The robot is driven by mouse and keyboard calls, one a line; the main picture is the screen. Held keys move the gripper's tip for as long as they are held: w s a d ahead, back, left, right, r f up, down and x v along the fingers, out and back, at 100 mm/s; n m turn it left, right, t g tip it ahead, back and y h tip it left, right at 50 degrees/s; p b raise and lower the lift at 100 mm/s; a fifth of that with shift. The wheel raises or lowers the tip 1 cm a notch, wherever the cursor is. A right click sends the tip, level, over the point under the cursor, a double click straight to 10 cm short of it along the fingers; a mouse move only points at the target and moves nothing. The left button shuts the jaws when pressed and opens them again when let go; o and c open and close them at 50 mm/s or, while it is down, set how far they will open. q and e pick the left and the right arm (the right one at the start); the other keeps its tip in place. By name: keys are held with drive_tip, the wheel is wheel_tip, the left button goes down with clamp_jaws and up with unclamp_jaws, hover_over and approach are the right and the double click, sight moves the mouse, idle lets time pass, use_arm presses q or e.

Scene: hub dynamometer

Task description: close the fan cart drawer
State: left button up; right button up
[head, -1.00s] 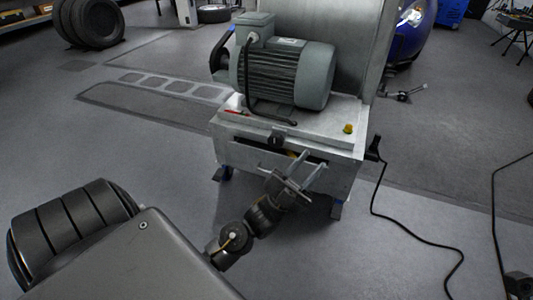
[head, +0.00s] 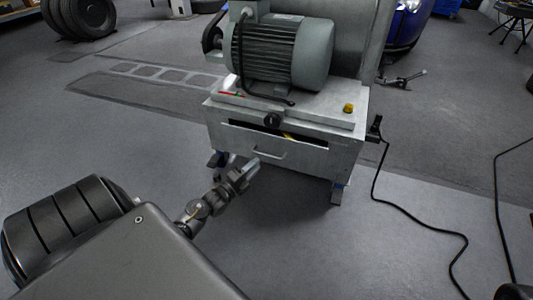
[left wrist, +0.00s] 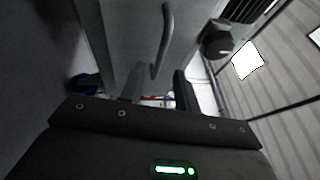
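The grey fan cart (head: 347,128) stands ahead with a motor on top. Its drawer (head: 300,162) has a bar handle on the front. A dark gap with something yellow in it shows above the drawer front, so the drawer looks slightly open. The handle (head: 268,154) also shows in the left wrist view (left wrist: 166,38), upright in the picture, just beyond the fingers. My left gripper (head: 248,168) is in front of the drawer's left part, just left of the handle. In the left wrist view its fingers (left wrist: 158,88) are apart with nothing held. My right gripper is out of view.
A black knob (head: 272,120) sits on the cart's front edge, above the drawer. A black cable (head: 400,208) runs from the cart's right side across the floor.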

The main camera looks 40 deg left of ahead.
sight(267, 155)
use_arm(q)
drive_tip(key=w, duration=0.2)
drive_tip(key=w+b, duration=0.1)
drive_tip(key=w, duration=0.1)
drive_tip(key=w+r+b, duration=0.1)
drive_tip(key=w, duration=0.2)
drive_tip(key=shift+d+r, duration=0.1)
drive_tip(key=shift+d, duration=0.15)
drive_tip(key=shift+s, duration=0.1)
clamp_jaws()
